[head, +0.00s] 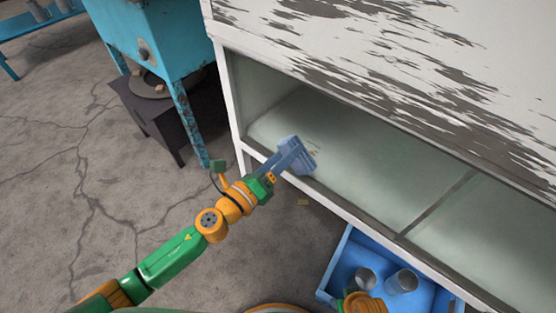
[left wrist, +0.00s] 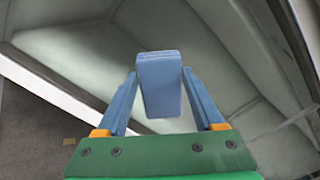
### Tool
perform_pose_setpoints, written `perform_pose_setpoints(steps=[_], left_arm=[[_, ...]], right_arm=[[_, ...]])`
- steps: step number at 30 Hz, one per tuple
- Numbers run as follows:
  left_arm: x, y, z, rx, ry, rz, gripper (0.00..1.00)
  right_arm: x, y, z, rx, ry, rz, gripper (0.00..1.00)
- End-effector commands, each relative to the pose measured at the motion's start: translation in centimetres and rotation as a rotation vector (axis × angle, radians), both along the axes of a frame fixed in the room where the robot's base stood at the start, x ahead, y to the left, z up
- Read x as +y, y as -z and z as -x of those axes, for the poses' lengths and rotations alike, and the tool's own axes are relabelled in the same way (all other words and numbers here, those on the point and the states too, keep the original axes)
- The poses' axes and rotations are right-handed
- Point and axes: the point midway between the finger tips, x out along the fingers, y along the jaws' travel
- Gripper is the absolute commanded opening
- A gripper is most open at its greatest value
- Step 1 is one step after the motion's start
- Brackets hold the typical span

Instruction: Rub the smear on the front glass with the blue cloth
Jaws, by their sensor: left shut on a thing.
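The blue cloth (head: 305,157) is a folded pad between the fingers of my left gripper (head: 293,150). In the left wrist view the cloth (left wrist: 158,90) sits between both blue fingertips of that gripper (left wrist: 160,75), which is shut on it. In the head view the cloth is at the lower left of the cabinet's front glass (head: 375,165); I cannot tell whether it touches. A few small brownish specks beside the cloth may be the smear (head: 316,153), partly hidden by the cloth. An orange and green part of my right arm shows at the bottom edge; its fingers cannot be made out.
A turquoise stand (head: 180,45) is at the upper left. The cracked floor (head: 70,190) at left is clear.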

Motion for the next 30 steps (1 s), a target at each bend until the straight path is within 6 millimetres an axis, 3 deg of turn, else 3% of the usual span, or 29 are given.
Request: perform_pose_setpoints(steps=[30], left_arm=[[-0.62,0.05,-0.86,0.001,0.0,0.001,0.25]], right_arm=[[-0.01,0.02,-0.02,0.0,0.0,0.0,0.5]])
